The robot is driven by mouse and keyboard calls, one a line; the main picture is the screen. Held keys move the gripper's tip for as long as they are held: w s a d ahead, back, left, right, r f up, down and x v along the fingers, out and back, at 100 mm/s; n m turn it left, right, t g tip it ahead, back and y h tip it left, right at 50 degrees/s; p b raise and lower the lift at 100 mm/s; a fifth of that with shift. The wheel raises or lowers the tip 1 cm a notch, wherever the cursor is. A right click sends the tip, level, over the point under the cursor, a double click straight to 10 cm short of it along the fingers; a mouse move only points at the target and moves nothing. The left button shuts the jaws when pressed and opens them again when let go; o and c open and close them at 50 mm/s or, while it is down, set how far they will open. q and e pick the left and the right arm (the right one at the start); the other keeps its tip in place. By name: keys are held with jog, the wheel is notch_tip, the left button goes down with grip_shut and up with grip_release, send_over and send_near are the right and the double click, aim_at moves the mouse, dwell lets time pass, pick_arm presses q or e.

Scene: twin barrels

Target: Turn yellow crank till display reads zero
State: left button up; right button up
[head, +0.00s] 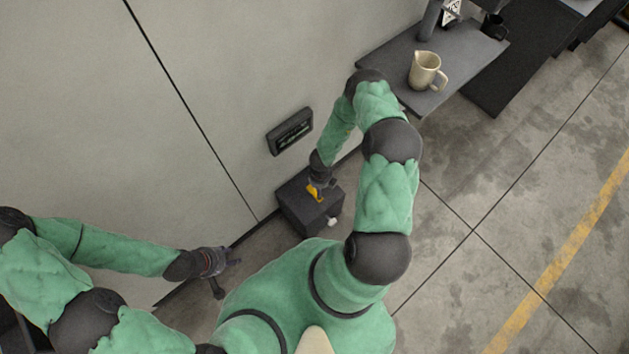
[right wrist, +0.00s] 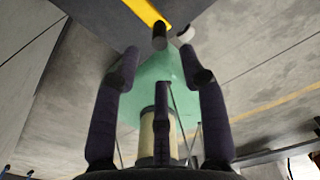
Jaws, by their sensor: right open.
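The yellow crank (head: 314,193) sits on top of a dark box (head: 302,213) by the wall. In the right wrist view the crank's yellow arm (right wrist: 148,12) is at the top edge, with a dark handle (right wrist: 160,36) at its end. My right gripper (head: 321,183) is just above the crank; its open fingers (right wrist: 163,75) point at the handle, which shows beyond the fingertips, apparently not gripped. The dark display (head: 290,131) is on the wall above the box; its reading is too small to tell. My left gripper (head: 228,277) is open and empty, left of the box.
A pale knob (head: 332,221) sticks out from the box's side. A grey shelf (head: 391,62) at upper right holds a beige pitcher (head: 425,70). The pale wall (head: 215,70) stands close behind the box. The concrete floor (head: 475,190) is clear at the right.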

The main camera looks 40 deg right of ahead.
aim_at(315, 192)
notch_tip(315, 192, down, 9)
jog(key=b, duration=0.3)
jog(key=shift+r, duration=0.2)
grip_shut()
